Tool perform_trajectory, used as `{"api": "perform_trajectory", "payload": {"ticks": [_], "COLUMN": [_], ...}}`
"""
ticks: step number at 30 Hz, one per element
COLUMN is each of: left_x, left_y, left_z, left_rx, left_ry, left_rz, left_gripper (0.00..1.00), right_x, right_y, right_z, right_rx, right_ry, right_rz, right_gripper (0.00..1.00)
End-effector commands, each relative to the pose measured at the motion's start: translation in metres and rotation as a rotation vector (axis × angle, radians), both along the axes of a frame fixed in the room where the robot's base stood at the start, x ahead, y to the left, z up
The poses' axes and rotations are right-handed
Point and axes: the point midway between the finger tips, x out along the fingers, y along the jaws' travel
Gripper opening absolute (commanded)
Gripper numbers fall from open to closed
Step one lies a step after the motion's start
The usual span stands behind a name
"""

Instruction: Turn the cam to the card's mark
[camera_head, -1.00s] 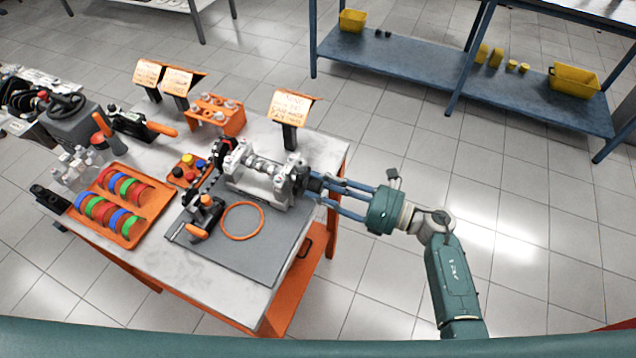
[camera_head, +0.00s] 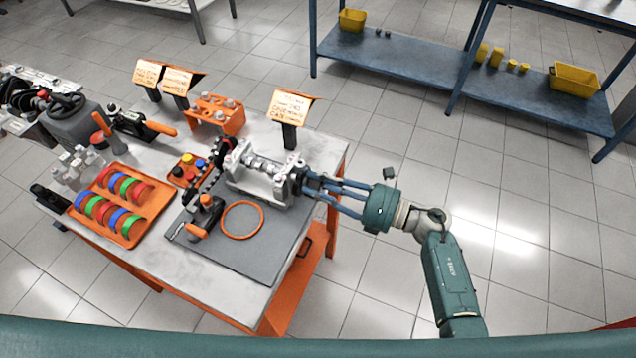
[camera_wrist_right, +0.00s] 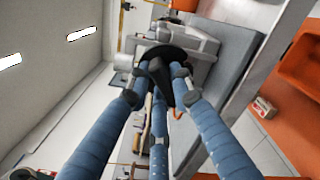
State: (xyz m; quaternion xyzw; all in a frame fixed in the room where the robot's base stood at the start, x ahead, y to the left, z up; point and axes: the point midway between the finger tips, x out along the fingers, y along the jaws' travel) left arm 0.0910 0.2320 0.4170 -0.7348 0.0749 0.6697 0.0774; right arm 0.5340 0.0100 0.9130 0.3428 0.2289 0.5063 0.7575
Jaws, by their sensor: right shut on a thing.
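The cam (camera_head: 262,166) is a light metal shaft lying in a pale grey cradle (camera_head: 262,190) near the table's right end. A dark wheel or knob sits at its right end; it shows black in the right wrist view (camera_wrist_right: 160,68). My right gripper (camera_head: 312,185) reaches in from the right and is shut on this dark knob, its blue fingers around it. The card (camera_head: 291,104) stands on a dark post behind the cradle; its writing is too small to read. My left gripper is not in view.
A grey mat (camera_head: 235,250) with an orange ring (camera_head: 242,220) and an orange-handled tool (camera_head: 205,218) lies in front of the cradle. An orange tray (camera_head: 125,238) of coloured half rings is at the left. Open floor lies right of the table.

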Motion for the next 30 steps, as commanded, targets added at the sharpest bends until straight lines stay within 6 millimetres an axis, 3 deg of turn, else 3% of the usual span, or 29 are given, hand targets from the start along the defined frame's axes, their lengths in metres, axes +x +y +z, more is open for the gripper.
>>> {"api": "perform_trajectory", "payload": {"ticks": [21,30], "left_x": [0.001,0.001], "left_y": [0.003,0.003], "left_z": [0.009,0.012], "left_rx": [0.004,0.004], "left_ry": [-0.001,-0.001], "left_rz": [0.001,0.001], "left_gripper": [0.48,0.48], "right_x": [0.003,0.004], "right_y": [-0.002,-0.002], "right_z": [-0.002,-0.003], "right_rx": [0.206,0.258], "right_ry": [0.507,0.633], "right_rz": [0.000,0.000], "right_gripper": [0.00,0.00]}}
